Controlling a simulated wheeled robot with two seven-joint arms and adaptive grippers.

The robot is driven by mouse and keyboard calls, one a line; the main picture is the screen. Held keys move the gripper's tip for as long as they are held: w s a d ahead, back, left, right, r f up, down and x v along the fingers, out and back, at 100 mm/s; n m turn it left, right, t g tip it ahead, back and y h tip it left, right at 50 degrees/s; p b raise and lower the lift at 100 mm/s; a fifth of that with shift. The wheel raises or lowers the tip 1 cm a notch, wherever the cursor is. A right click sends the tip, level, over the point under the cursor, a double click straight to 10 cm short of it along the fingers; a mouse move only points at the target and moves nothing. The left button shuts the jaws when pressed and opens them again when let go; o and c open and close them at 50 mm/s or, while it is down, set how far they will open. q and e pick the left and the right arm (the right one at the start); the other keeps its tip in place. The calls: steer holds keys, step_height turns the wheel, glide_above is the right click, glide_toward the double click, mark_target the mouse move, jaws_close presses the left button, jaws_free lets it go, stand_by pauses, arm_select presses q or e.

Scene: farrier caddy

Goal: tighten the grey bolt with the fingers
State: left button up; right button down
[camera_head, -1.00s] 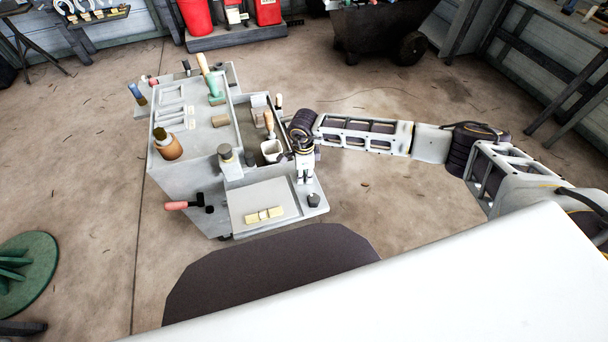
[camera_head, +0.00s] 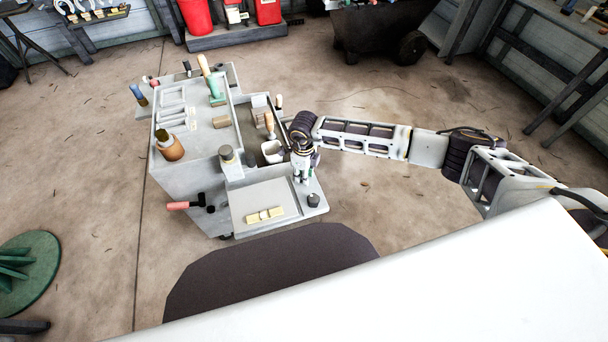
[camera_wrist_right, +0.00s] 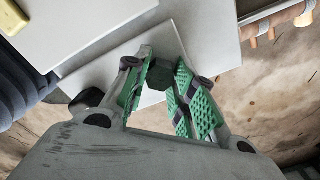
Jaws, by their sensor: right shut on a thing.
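The grey bolt (camera_wrist_right: 160,74) shows in the right wrist view as a small dark hexagonal head on the pale surface of the caddy. My right gripper (camera_wrist_right: 162,85) has its green ribbed pads closed around the bolt's sides. In the head view my right gripper (camera_head: 303,178) points down at the right edge of the caddy's low front shelf (camera_head: 241,205), and it hides the bolt there. My left gripper is in neither view.
A small dark knob (camera_head: 313,200) stands close to my right gripper on the shelf's corner. A yellowish block (camera_head: 264,214) lies on the shelf. A red-handled tool (camera_head: 186,206) hangs on the caddy's front. The floor right of the caddy is clear.

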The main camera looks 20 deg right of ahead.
stand_by(0.4)
steer(key=shift+m+p, duration=0.3)
steer(key=shift+m, duration=0.9)
steer(key=c, duration=1.3)
jaws_free()
steer(key=shift+f, duration=0.1)
steer(key=shift+c, duration=0.2)
steer(key=shift+r, duration=0.25)
steer(key=shift+r+p, duration=1.7)
steer(key=shift+r, duration=0.6)
